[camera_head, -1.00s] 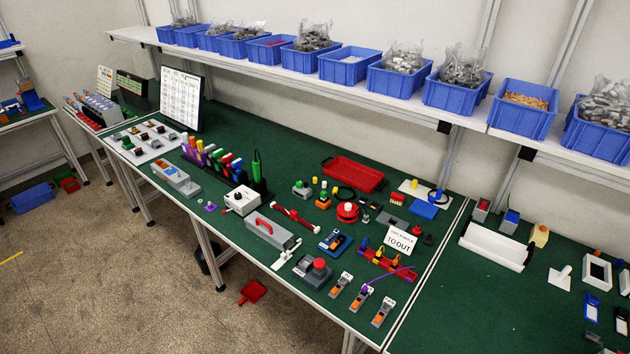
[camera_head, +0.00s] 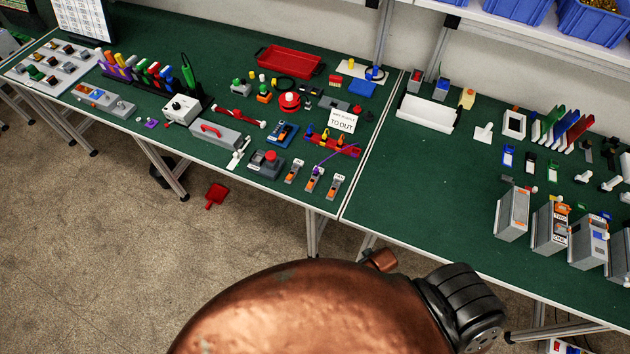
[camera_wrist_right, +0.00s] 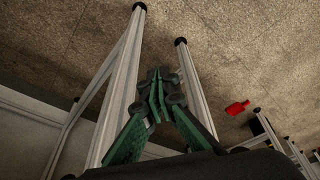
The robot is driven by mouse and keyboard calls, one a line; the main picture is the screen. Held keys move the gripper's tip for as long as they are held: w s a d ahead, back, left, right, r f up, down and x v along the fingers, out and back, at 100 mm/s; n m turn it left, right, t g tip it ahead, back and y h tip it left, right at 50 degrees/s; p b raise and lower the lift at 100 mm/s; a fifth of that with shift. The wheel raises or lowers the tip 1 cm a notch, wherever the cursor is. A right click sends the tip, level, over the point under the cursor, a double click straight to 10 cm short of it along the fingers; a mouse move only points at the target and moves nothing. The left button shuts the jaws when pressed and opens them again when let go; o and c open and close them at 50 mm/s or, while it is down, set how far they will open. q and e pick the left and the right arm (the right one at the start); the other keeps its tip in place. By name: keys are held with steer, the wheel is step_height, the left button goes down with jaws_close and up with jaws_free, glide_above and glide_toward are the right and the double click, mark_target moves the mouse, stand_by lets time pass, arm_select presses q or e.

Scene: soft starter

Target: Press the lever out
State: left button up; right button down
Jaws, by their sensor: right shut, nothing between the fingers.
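Several small devices stand on the green bench in the head view. Near its front edge are three small grey-and-orange pieces with lever-like tops, the left one (camera_head: 293,171), the middle one (camera_head: 314,180) and the right one (camera_head: 335,187). Several grey boxed units, one with an orange top (camera_head: 551,229), stand at the right part of the bench. I cannot tell which piece bears the task's lever. My right gripper (camera_wrist_right: 158,78) is shut and empty in the right wrist view, with bench legs and floor behind it, away from the devices. My left gripper is not in view.
A grey box with a red handle (camera_head: 215,133) and a red-button box (camera_head: 266,163) sit left of the lever pieces. A red tray (camera_head: 290,61) lies behind. The bench is clear around its middle right (camera_head: 430,190). A red dustpan (camera_head: 215,195) lies on the floor.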

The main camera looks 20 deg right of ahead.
steer(key=w+a+r+n+t+y+p, duration=0.1)
steer(key=w+r+p, duration=0.15)
steer(key=r, duration=1.15)
steer(key=w+a+r+n+t+p, duration=0.1)
steer(key=w+r+p, duration=0.15)
steer(key=r, duration=1.05)
steer(key=w+r+n+y, duration=0.2)
steer(key=w+r, duration=0.2)
steer(key=w, duration=0.5)
steer(key=w+a+r+n+t+y, duration=0.1)
steer(key=w+r+n+y, duration=0.1)
steer(key=w+r, duration=0.3)
steer(key=w+y, duration=0.1)
steer(key=w, duration=0.3)
steer(key=shift+a+r+n+t+b, duration=0.25)
steer(key=shift+a+n+t+b, duration=0.05)
steer(key=shift+n, duration=0.1)
steer(key=p, duration=0.1)
glide_above(308, 185)
steer(key=s+d, duration=0.2)
steer(key=s, duration=0.1)
steer(key=f, duration=0.6)
steer(key=shift+w+f, duration=0.2)
steer(key=shift+f, duration=0.05)
step_height(308, 185, down, 4)
steer(key=shift+w+a+r+p, duration=0.1)
steer(key=shift+r+p, duration=0.15)
steer(key=shift+p, duration=0.2)
steer(key=shift+f, duration=0.55)
